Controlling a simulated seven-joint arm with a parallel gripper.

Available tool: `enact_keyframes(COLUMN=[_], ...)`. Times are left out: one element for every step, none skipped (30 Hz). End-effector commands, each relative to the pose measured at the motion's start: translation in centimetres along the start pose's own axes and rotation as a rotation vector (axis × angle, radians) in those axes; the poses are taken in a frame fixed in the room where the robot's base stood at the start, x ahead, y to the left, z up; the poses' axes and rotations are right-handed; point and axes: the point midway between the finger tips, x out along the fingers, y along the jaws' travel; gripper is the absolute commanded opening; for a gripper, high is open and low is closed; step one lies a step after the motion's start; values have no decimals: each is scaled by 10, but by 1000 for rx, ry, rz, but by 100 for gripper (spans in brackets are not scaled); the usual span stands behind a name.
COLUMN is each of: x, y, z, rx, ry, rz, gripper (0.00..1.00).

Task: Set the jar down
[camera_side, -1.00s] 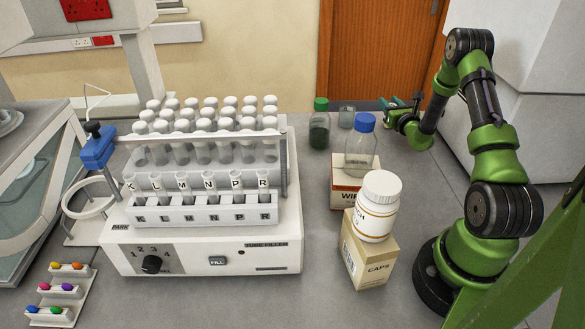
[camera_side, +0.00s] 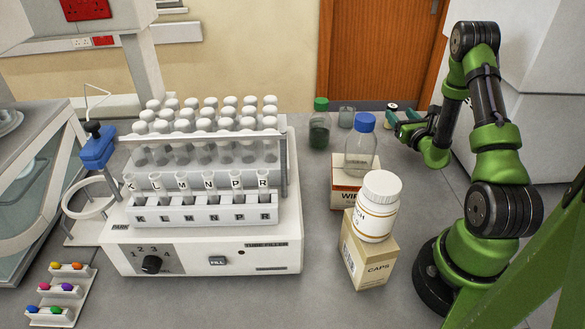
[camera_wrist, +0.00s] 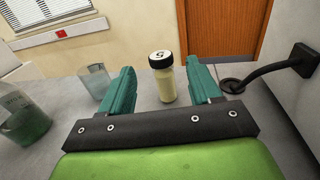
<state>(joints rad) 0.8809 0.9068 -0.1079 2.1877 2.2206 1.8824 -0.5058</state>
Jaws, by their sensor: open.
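The jar (camera_wrist: 166,87) is small, with cream contents and a black lid with a white top bearing a dark mark. In the wrist view it stands upright on the grey bench, framed between my fingertips, with visible gaps on both sides. My gripper's teal fingers (camera_wrist: 160,68) are open and empty, on the near side of the jar.
A green-capped bottle (camera_side: 319,125) and a glass beaker (camera_side: 346,117) stand left of the jar. A blue-capped bottle (camera_side: 361,148) stands on a wipes box (camera_side: 345,195) nearer the camera. A white tub (camera_side: 377,210) sits on a caps box (camera_side: 370,255). A black fixture (camera_wrist: 300,62) is at right.

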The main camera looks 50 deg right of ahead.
Motion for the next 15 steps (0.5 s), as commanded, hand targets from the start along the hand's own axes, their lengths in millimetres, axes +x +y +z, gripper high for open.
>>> enact_keyframes(x=[-10, -15, -21, -25, -28, -32, -35, -36, -38, -39, -40, -40, -40, -40, -40], y=[-1, -1, 0, 0, 0, 0, -1, -1, 0, 0, 0, 0, 0, 0, 0], z=[0, 0, 0, 0, 0, 0, 0, 0, 0, 0, 0, 0, 0, 0, 0], rx=[-1, 1, 0, 0, 0, -1, 0, -1, -1, -1, -1, -1, -1, -1, -1], ry=[3, 3, 2, 2, 1, 1, 0, 0, 0, 0, 0, 0, -1, -1, -1], rz=[-2, -2, -2, -1, -1, -1, -2, -1, -1, -1, -1, -1, -1, -1, -1], gripper=[63, 63, 63, 63, 63, 63, 63, 63, 63, 63, 63, 63, 63, 63, 63])
